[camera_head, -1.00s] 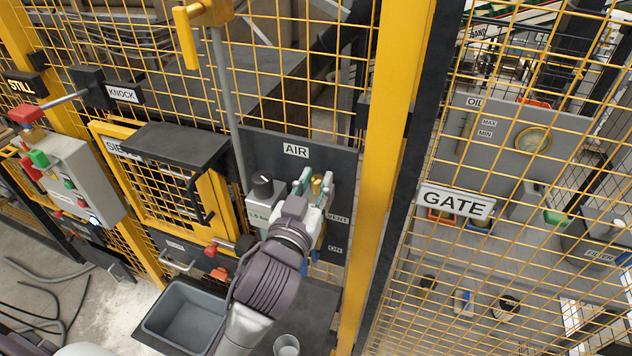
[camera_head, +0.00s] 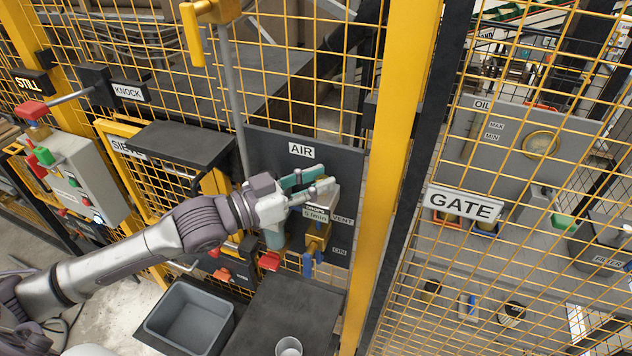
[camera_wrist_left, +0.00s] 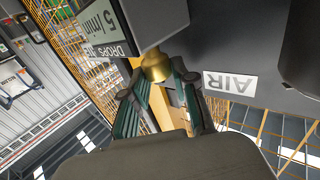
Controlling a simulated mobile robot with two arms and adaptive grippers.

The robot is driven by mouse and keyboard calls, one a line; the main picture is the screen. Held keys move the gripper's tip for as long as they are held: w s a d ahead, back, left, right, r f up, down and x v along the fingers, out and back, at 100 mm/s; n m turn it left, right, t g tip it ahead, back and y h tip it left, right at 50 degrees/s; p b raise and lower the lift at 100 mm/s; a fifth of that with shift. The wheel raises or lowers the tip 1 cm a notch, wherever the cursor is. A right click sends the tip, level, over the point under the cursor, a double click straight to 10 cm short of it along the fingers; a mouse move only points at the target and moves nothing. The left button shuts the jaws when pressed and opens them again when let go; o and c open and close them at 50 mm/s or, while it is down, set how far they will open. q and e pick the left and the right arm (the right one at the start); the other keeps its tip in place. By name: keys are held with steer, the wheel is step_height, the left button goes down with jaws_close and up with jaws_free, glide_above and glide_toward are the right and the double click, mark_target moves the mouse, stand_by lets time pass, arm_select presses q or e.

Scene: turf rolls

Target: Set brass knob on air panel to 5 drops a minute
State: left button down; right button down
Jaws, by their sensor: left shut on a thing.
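The air panel (camera_head: 262,150) carries the label AIR (camera_head: 301,150). My left gripper (camera_head: 322,185) reaches across it from the left. In the left wrist view the brass knob (camera_wrist_left: 155,66) sits between the two fingertips (camera_wrist_left: 156,84), and the gripper is shut on it. In the head view the fingers hide most or all of the knob. The drops display (camera_head: 316,213) below the fingers reads 5/min; it also shows, tilted, in the left wrist view (camera_wrist_left: 103,28). My right gripper is not in view.
A blue-handled valve (camera_head: 308,265) and a red one (camera_head: 269,261) sit under the gripper. A grey bin (camera_head: 160,322) and a cup (camera_head: 288,347) are below. A yellow post (camera_head: 385,180) stands close right of the panel.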

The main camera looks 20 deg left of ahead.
arm_select(q)
steer(key=shift+m+g+h, duration=0.6)
steer(key=shift+g+h, duration=0.1)
steer(key=c, duration=1.3)
jaws_free()
steer(key=o, duration=0.4)
steer(key=shift+w+d, duration=0.1)
steer(key=shift+w, duration=0.05)
steer(key=v, duration=1.2)
